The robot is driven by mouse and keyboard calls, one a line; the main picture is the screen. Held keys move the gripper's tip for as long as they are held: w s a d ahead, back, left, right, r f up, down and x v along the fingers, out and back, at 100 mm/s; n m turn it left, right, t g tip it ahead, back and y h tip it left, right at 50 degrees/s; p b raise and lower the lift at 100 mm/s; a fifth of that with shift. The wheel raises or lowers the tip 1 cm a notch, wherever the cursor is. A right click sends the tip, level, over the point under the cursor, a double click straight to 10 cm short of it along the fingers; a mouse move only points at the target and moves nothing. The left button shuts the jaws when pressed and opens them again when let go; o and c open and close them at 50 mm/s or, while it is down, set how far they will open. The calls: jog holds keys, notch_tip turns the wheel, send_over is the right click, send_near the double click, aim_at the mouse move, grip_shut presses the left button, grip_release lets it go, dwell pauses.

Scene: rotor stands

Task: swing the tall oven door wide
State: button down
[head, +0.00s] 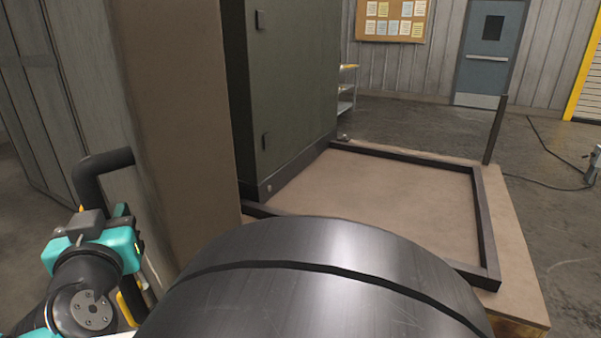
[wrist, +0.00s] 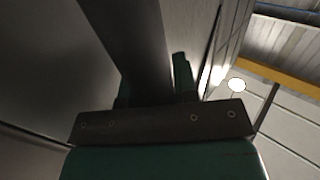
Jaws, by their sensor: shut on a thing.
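The tall door (head: 175,110) stands upright at the left of the head view, with a weathered grey face and a plain brown side towards me. A black bar handle (head: 90,172) sticks out from the grey face. My gripper (head: 103,222), with teal parts, is at the lower end of this handle. In the wrist view, my gripper (wrist: 155,88) is shut on the dark handle bar (wrist: 130,35), which runs between its fingers. The fingertips are partly hidden by the bar. How far the door stands open I cannot tell.
A dark green cabinet (head: 292,75) stands right of the door. A low platform (head: 390,195) with a black frame (head: 485,235) and an upright post (head: 495,130) lies to the right. A cart (head: 346,92) stands behind. Bare floor (head: 545,185) lies further right, with a cable.

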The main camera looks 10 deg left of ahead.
jog(key=c, duration=1.1)
grip_release()
jog(key=shift+s+a+y, duration=0.25)
jog(key=shift+s+a, duration=0.1)
jog(key=shift+s, duration=0.25)
jog(key=shift+s+a+y, duration=0.25)
jog(key=shift+s+a, duration=0.1)
jog(key=shift+s, duration=0.2)
jog(key=shift+c, duration=0.2)
jog(key=shift+o, duration=1.3)
jog(key=shift+s+a+r+g, duration=0.1)
jog(key=shift+s+g, duration=0.15)
jog(key=shift+g, duration=0.05)
jog(key=shift+w, duration=0.1)
